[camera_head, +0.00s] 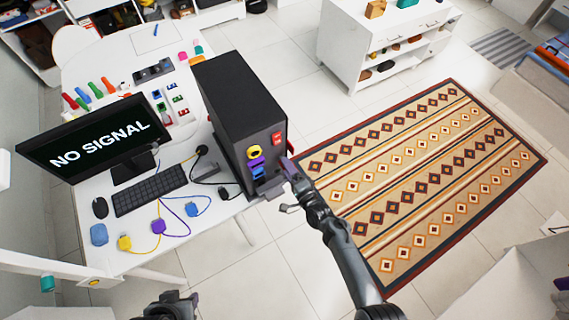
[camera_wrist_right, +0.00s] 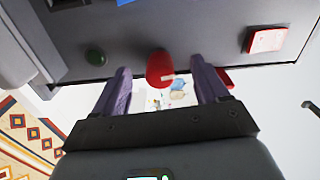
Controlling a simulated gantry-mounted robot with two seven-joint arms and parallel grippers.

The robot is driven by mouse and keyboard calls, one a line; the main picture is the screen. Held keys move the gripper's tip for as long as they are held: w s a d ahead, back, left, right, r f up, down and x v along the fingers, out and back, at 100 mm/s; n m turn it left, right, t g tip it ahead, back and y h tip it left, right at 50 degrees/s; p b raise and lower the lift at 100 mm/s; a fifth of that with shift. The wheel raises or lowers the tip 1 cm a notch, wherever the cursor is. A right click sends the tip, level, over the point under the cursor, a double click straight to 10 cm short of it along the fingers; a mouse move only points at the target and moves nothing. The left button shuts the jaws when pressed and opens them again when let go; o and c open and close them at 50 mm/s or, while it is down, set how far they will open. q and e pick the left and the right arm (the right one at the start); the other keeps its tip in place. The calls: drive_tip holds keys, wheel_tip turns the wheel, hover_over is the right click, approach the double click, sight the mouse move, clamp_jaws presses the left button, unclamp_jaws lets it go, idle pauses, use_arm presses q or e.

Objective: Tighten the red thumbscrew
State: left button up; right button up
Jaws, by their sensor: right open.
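In the right wrist view, the red thumbscrew (camera_wrist_right: 160,68) is a rounded red knob on the dark grey panel of the computer tower (camera_wrist_right: 210,42). My right gripper (camera_wrist_right: 162,82) is open, with one purple-grey finger on each side of the thumbscrew and a visible gap to each. In the head view, the black tower (camera_head: 232,90) stands on the white desk, and my right gripper (camera_head: 284,182) is at its lower right edge. I cannot make out the thumbscrew there. My left gripper (camera_head: 172,302) shows partly at the bottom edge; its jaws are unclear.
Left of the tower, the white desk (camera_head: 215,215) holds a monitor (camera_head: 90,140), a keyboard (camera_head: 150,190) and coloured plugs with cables. The patterned rug (camera_head: 420,170) and open floor lie to the right.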

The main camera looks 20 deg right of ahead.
drive_tip(key=p+v, duration=0.2)
drive_tip(key=v, duration=0.5)
idle(0.3)
idle(0.4)
drive_tip(key=s+d+f+g, duration=0.1)
drive_tip(key=s+f, duration=0.3)
drive_tip(key=s, duration=0.2)
drive_tip(key=s+d+r+n+g+h, duration=0.2)
drive_tip(key=s+r+n+g, duration=0.4)
drive_tip(key=s+r+n, duration=0.2)
drive_tip(key=s+d+r+n+g+h, duration=0.1)
drive_tip(key=s+r+n+g, duration=0.6)
drive_tip(key=s+r+n, duration=0.1)
drive_tip(key=s+r, duration=0.1)
drive_tip(key=s, duration=0.1)
drive_tip(key=shift+s+d+n+h, duration=0.3)
drive_tip(key=shift+s+d+h, duration=0.05)
drive_tip(key=shift+h, duration=0.05)
